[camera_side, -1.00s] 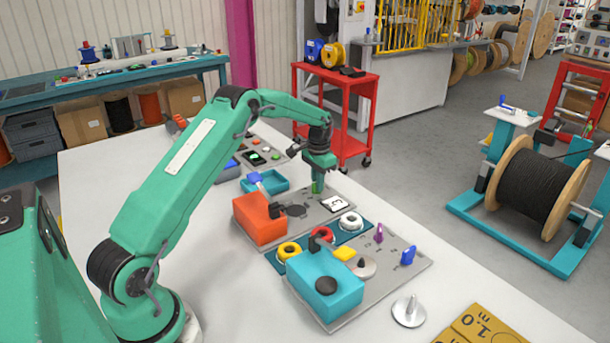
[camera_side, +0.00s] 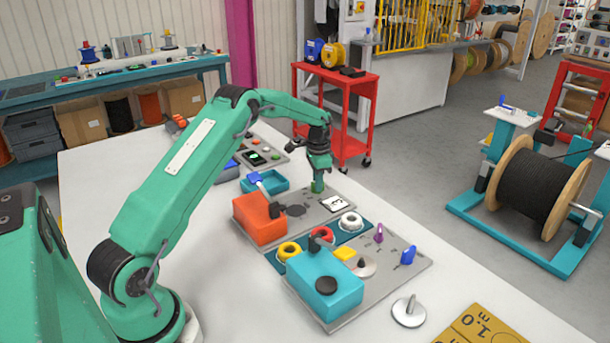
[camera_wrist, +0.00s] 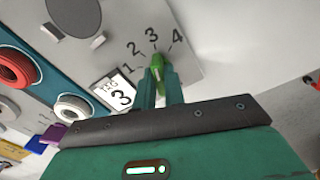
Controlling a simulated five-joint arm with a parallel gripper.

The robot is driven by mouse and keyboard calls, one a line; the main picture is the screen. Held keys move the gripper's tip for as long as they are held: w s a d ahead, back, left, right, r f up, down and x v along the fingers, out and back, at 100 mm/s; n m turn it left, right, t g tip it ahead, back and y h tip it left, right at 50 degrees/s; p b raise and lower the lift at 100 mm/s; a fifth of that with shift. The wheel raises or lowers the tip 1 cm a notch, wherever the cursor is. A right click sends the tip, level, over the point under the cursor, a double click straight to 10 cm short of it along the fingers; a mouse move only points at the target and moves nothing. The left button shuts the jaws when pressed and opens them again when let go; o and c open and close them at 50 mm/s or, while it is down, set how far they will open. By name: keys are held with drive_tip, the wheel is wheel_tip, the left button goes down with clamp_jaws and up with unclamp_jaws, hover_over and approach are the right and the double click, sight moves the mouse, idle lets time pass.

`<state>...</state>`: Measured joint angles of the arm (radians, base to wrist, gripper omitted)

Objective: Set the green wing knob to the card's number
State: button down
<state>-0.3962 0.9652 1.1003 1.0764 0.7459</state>
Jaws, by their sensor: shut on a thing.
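The green wing knob (camera_wrist: 157,65) stands on a grey panel, with the printed numbers 1, 2, 3 and 4 around it in the wrist view. Its visible end points close to the 3. The white card (camera_wrist: 115,91) beside it shows a large 3 and smaller lettering. My gripper (camera_wrist: 160,80) is shut on the knob, one finger on each side. In the side view my gripper (camera_side: 318,176) is above the green knob (camera_side: 317,187), at the panel's far end, and the card (camera_side: 335,203) lies nearer the camera.
An orange box (camera_side: 259,221) stands on the same panel. A teal strip with white, red and yellow rings lies nearer. A second panel holds a cyan box (camera_side: 325,284), a purple knob (camera_side: 378,233) and a blue knob (camera_side: 408,255). White table is clear at left.

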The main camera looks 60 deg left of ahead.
drive_tip(key=c, duration=1.5)
unclamp_jaws()
drive_tip(key=shift+r, duration=3.5)
